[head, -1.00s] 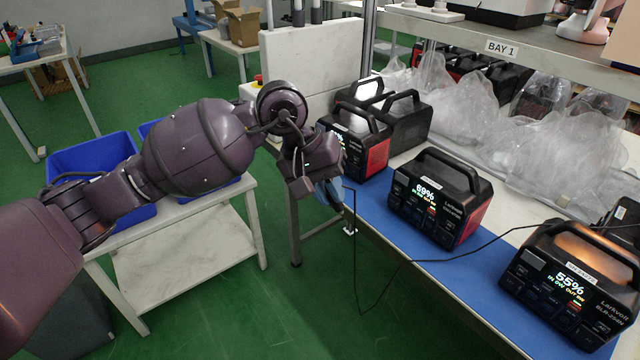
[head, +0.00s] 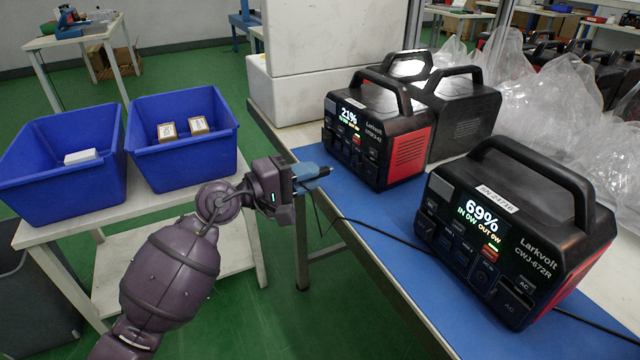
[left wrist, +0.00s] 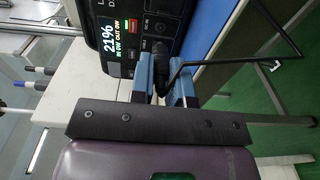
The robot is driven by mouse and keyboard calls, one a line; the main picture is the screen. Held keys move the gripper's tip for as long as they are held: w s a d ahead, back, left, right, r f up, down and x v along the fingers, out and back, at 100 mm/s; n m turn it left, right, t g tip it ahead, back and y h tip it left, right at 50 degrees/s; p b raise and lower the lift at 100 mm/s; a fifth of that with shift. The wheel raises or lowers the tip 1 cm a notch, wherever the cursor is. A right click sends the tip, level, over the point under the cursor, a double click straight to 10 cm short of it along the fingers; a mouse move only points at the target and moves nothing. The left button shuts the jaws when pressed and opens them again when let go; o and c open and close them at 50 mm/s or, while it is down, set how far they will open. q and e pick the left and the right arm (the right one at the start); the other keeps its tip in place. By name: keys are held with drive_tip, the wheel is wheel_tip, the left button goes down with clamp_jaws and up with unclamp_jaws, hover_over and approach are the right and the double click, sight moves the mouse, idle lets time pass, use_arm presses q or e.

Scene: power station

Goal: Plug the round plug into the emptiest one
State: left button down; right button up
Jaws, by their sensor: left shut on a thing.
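My left gripper (head: 312,174), with blue fingers, is shut on the black plug (head: 325,171). The plug tip points right, toward the power station reading 21% (head: 410,152), a short gap away. In the left wrist view the plug (left wrist: 154,48) sits between the blue fingers, in front of the 21% station's dark panel (left wrist: 150,12). Whether the plug touches a socket cannot be told. The power station reading 69% (head: 560,185) stands nearer, on the right. Its front sockets face left and toward me. My right gripper is not in view.
A black cable (head: 375,229) runs from the plug across the blue mat (head: 385,275) behind the 69% station. A dark unit (head: 460,115) and bagged goods (head: 530,75) stand behind. Two blue bins (head: 62,185) (head: 185,162) sit on a white side table.

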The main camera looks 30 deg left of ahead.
use_arm(q)
drive_tip(key=shift+w+a+f+x, duration=0.1)
drive_tip(key=shift+a+x, duration=0.05)
drive_tip(key=shift+x, duration=0.75)
drive_tip(key=shift+w+a+f+x, duration=0.1)
drive_tip(key=shift+x, duration=0.8)
drive_tip(key=shift+w+a+x, duration=0.1)
drive_tip(key=shift+a+x, duration=0.05)
drive_tip(key=shift+x, duration=0.7)
drive_tip(key=shift+x, duration=0.85)
idle(0.5)
drive_tip(key=c, duration=1)
unclamp_jaws()
